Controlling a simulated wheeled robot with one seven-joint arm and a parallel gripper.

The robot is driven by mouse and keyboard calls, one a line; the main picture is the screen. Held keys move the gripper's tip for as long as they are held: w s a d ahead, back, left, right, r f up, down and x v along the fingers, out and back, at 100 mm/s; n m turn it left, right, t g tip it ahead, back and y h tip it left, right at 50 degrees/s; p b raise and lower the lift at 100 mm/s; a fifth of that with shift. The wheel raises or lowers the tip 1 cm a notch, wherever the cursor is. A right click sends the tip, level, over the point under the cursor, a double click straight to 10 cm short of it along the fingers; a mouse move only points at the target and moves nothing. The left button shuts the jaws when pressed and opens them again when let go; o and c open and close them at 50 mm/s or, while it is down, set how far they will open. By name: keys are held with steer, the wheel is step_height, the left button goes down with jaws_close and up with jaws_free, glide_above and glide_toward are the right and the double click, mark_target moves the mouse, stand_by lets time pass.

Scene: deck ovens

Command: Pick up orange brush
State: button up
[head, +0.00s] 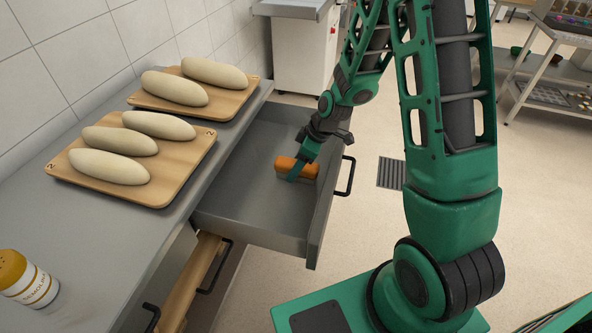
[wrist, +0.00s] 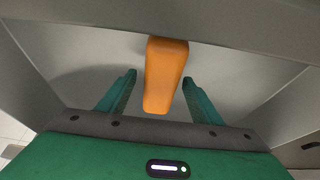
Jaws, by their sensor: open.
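The orange brush (head: 297,167) lies inside the open grey drawer (head: 250,213) in the head view. In the wrist view the orange brush (wrist: 165,75) stands out between the two green fingers, with its far end near the drawer wall. My gripper (head: 299,170) reaches down into the drawer at the brush. In the wrist view my gripper (wrist: 160,88) is open, with a finger on each side of the brush and a visible gap to each. The brush's underside and any bristles are hidden.
The drawer's front panel and black handle (head: 345,176) are close to my arm on the right. The worktop (head: 118,228) on the left bears two wooden boards with dough loaves, and a yellow-capped shaker (head: 27,280). A lower wooden-fronted drawer (head: 190,283) is partly open.

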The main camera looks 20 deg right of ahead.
steer(key=c, duration=1.3)
steer(key=shift+r, duration=0.1)
step_height(320, 180, up, 28)
steer(key=shift+r, duration=0.2)
